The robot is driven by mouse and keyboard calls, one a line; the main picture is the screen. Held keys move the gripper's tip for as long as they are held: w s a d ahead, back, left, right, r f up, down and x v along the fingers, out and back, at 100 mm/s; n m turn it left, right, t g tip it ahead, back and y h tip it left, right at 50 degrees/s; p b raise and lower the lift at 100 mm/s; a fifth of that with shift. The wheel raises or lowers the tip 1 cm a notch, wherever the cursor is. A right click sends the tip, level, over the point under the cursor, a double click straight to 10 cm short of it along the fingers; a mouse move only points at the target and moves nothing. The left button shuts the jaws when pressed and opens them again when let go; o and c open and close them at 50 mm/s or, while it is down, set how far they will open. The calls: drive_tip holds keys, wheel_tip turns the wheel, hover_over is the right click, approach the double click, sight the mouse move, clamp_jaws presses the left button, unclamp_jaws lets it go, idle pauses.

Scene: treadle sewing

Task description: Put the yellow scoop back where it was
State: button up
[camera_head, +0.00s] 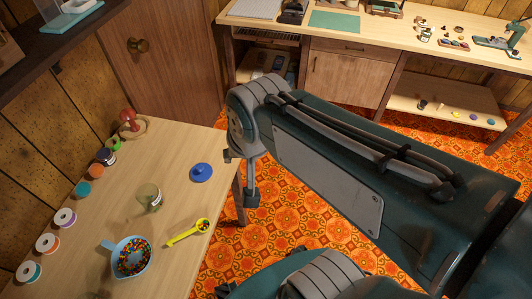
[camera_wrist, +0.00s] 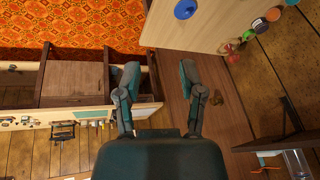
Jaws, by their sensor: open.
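The yellow scoop (camera_head: 184,234) lies on the light wooden table beside the blue bowl, its cup end toward the table's right edge; small coloured bits show in the cup. The light blue bowl (camera_head: 112,245) has a handle and holds many coloured beads. A glass jar (camera_head: 149,197) stands open behind them, with a round blue lid (camera_head: 201,172) lying apart to its right. My gripper (camera_wrist: 159,78) is open and empty in the wrist view, its two fingers wide apart, away from the scoop. The scoop is not in the wrist view.
Thread spools (camera_head: 65,218) line the table's left side, with a red mushroom-shaped thing (camera_head: 129,119) at the back. A wooden door (camera_head: 150,60) stands behind. A workbench (camera_head: 365,32) with tools runs along the back wall. Patterned orange floor (camera_head: 265,225) lies right of the table.

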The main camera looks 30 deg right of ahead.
drive_tip(key=s+d+r+n, duration=0.1)
drive_tip(key=s, duration=0.1)
drive_tip(key=s+d+r+n+t, duration=0.1)
drive_tip(key=d+n, duration=0.1)
drive_tip(key=shift+s+d+r+n+h, duration=0.1)
drive_tip(key=shift+s+d+n+h, duration=0.05)
drive_tip(key=shift+s+n+h, duration=0.2)
idle(0.3)
